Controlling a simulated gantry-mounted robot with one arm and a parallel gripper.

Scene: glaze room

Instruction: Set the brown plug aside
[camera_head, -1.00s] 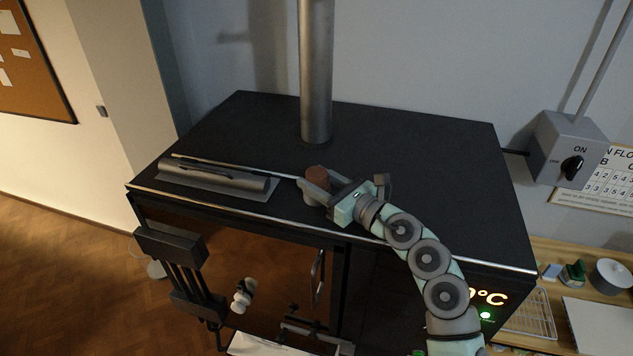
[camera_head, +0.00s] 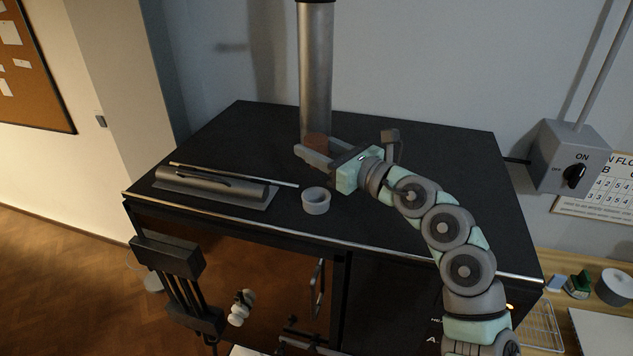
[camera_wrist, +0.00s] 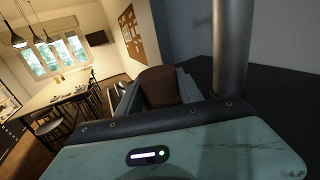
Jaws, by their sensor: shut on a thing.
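The brown plug (camera_head: 317,143) is held between the fingers of my gripper (camera_head: 312,154), above the black oven top, close in front of the metal flue. The wrist view shows the plug (camera_wrist: 159,86) between the two finger pads, with its lower part hidden by the gripper body. My gripper is shut on the plug. A short pale grey ring or tube (camera_head: 316,201) with an open top stands on the oven top, below and in front of my gripper.
The metal flue (camera_head: 316,80) rises from the black oven top (camera_head: 420,160) right behind my gripper. A grey cylinder on a plate (camera_head: 212,186) and a thin rod (camera_head: 235,174) lie at the left. The oven top right of the flue is clear. A switch box (camera_head: 574,156) is on the wall.

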